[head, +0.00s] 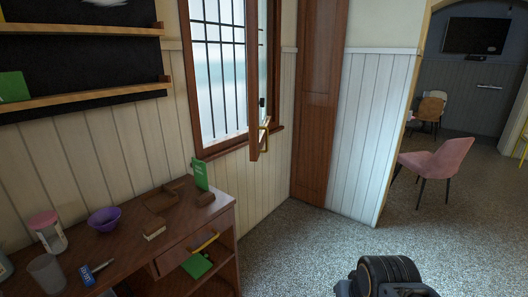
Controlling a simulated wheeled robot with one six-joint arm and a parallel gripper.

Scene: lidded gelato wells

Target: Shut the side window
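The side window (218,70) is in the left wall, with a brown wooden frame, dark vertical bars and frosted panes. Its wooden sash (254,75) stands swung out from the frame into the room, seen nearly edge-on. A brass handle (265,135) sits near the lower end of the sash. The sash is apart from the left side of the frame, so the window stands open. A dark rounded part of my arm shows at the bottom edge, on the floor side and well away from the window. My gripper's fingers are not visible.
A wooden desk (228,210) stands below the window, its drawer (187,254) partly pulled out. A purple bowl (104,219), jars and a green card (200,175) are on top. Speckled floor (310,245) is clear right of the desk. A pink chair (437,160) stands beyond the opening.

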